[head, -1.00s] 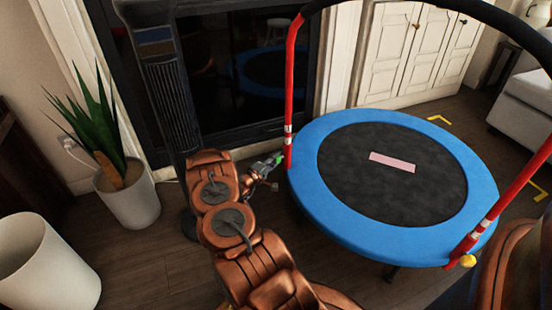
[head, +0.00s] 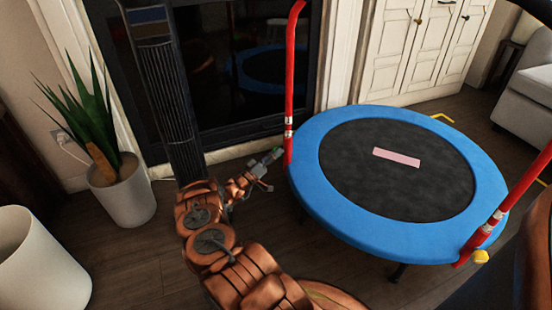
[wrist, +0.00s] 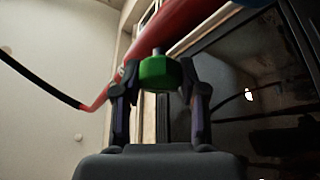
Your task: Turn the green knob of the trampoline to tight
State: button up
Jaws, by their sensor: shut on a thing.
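The fingers are closed on the knob from both sides. In the head view, my gripper (head: 268,160) is beside the left red post (head: 290,80), low down near the blue rim. The green knob is small and mostly covered there. A yellow knob (head: 481,257) sits on the right post.
A dark ribbed column (head: 168,95) stands left of my gripper, before a dark glass-fronted fireplace (head: 240,70). A potted plant (head: 128,198) and a white bin (head: 38,265) stand at left. Wood floor (head: 130,260) is clear between them and my arm.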

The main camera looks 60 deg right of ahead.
aim_at(275, 149)
jog(key=shift+r+m+g+b, duration=0.1)
jog(key=shift+m+g+b, duration=0.9)
jog(key=shift+m, duration=1.1)
jog(key=o, duration=1.1)
jog(key=shift+o, duration=0.2)
jog(key=shift+r, duration=0.1)
jog(key=shift+s+r, duration=0.1)
jog(key=shift+r, duration=4.85)
